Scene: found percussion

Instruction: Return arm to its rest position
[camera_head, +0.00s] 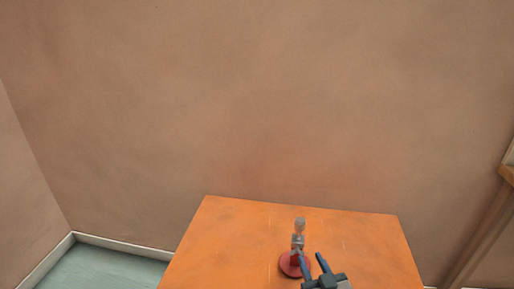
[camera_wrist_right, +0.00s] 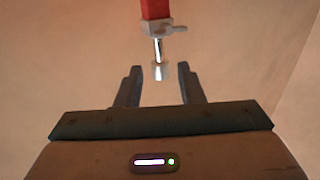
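My right gripper (camera_head: 313,266) is over the orange table (camera_head: 225,235), beside a small upright object on a round red base (camera_head: 288,267). The object has a grey metal stem and a rounded grey top (camera_head: 300,223). In the right wrist view my right gripper (camera_wrist_right: 158,85) has its two fingers apart. The object's metal rod (camera_wrist_right: 158,50) and red part (camera_wrist_right: 156,9) show beyond and between the fingertips, with no finger seen touching them. My left gripper is in neither view.
The back and left walls (camera_head: 230,110) are brown and bare. A wooden frame (camera_head: 485,230) stands at the right edge. A pale green floor (camera_head: 105,270) shows at the lower left. The table's left and right parts are clear.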

